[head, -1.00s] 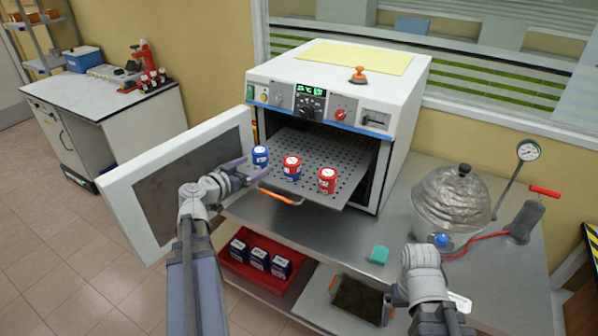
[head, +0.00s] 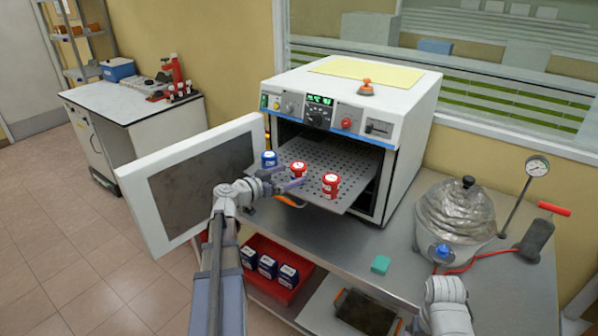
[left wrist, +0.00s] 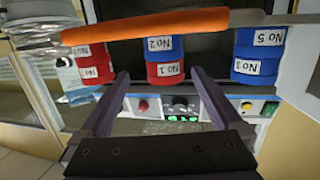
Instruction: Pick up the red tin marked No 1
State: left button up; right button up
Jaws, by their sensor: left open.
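My left gripper (head: 281,180) is open and empty, just in front of the middle tin. My right gripper is hidden.
The oven (head: 410,100) stands with its door (head: 150,215) swung open at the left. An orange handle (left wrist: 145,25) crosses the wrist view. A red crate (head: 300,283) with several tins is below.

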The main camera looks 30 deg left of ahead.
aim_at(292, 172)
pick_arm(q)
jog(key=shift+a+b+x, duration=0.2)
jog(key=shift+b+x, duration=0.05)
jog(key=shift+x, duration=1.05)
jog(key=shift+a+b+x, duration=0.15)
jog(key=shift+b+x, duration=0.05)
jog(key=shift+x, duration=1.15)
jog(key=shift+c, duration=0.2)
jog(key=c, duration=1.4)
jog(key=shift+r, duration=0.1)
